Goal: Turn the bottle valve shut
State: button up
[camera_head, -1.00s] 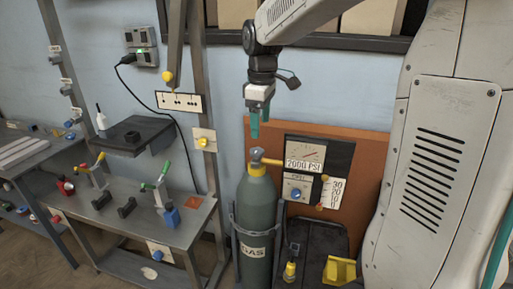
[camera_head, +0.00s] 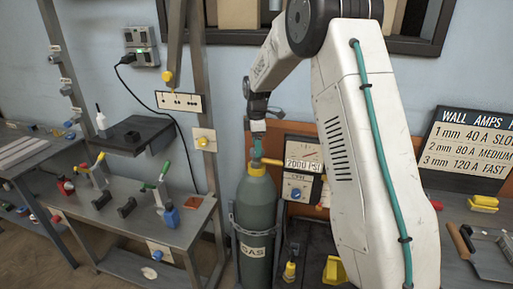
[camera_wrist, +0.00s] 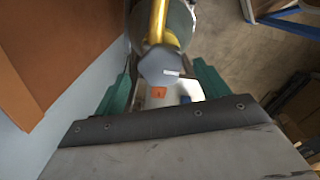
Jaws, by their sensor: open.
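The grey-green gas bottle (camera_head: 257,215) stands upright in a holder, with a yellow collar (camera_head: 257,169) at its neck. My gripper (camera_head: 256,148) is directly above the bottle's top, its teal fingers pointing down. In the wrist view, the grey, many-sided valve knob (camera_wrist: 160,66) with a small white mark lies between the two open fingers of my gripper (camera_wrist: 163,84). A gap shows on each side of the knob, so the jaws are not closed on it. In the head view the fingers mostly hide the valve.
A gauge panel reading 2000 PSI (camera_head: 301,152) is right of the bottle, joined by a yellow pipe (camera_head: 272,162). My arm hides part of the panel board. A workbench (camera_head: 180,232) with levers is at left. A yellow bin (camera_head: 334,268) sits low at right.

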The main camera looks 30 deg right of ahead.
jog(key=shift+f, duration=0.75)
jog(key=c, duration=1)
